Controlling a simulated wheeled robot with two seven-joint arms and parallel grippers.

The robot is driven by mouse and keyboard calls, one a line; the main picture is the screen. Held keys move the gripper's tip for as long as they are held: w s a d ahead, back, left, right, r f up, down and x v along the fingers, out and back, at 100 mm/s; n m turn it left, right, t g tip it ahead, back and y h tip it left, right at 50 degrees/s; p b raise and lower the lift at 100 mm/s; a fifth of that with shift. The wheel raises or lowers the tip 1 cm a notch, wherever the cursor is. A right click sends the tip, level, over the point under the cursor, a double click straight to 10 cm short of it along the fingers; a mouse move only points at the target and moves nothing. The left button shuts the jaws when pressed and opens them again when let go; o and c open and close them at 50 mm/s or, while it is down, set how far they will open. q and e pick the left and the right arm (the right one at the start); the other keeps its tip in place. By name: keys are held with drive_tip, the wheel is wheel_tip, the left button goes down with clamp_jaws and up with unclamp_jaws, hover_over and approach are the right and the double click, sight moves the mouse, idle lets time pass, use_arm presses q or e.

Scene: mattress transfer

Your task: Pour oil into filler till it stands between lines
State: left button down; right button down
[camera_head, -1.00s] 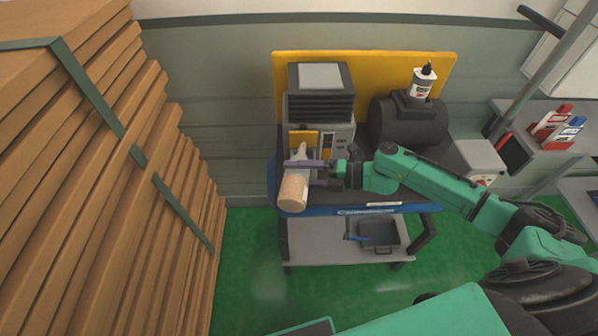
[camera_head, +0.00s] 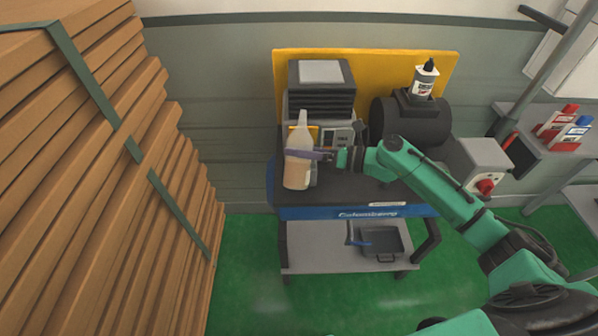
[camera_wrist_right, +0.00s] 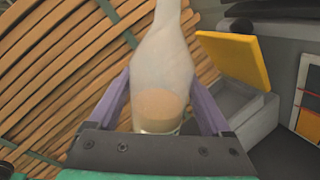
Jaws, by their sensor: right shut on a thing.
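A translucent bottle with pale tan oil in its lower part (camera_head: 298,165) stands nearly upright, neck up, at the left front of the machine. My right gripper (camera_head: 303,154) is shut around its body with purple fingers. In the right wrist view the bottle (camera_wrist_right: 160,60) sits between both fingers, with tan oil low in it. The filler with its raised yellow lid (camera_wrist_right: 238,58) is beside the bottle, a grey open box below the lid. In the head view the bottle partly hides this lid. The level lines are too small to read. My left gripper is not in view.
The machine stands on a dark cart top with a blue front edge (camera_head: 365,212). A black motor (camera_head: 410,122) with a white bottle (camera_head: 424,80) on it stands to the right. Stacked brown boards (camera_head: 90,180) rise at the left. A grey tray lies on the lower shelf.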

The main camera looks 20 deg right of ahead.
sight(304, 120)
drive_tip(key=w+r+n, duration=0.1)
drive_tip(key=r, duration=0.1)
drive_tip(key=w+d+r+n, duration=0.1)
drive_tip(key=r+n, duration=0.1)
drive_tip(key=r, duration=0.1)
drive_tip(key=w+r+n+b, duration=0.1)
drive_tip(key=r, duration=0.1)
drive_tip(key=shift+w+d+r+n+t, duration=0.3)
drive_tip(key=shift+d+n, duration=0.1)
drive_tip(key=shift+r, duration=0.1)
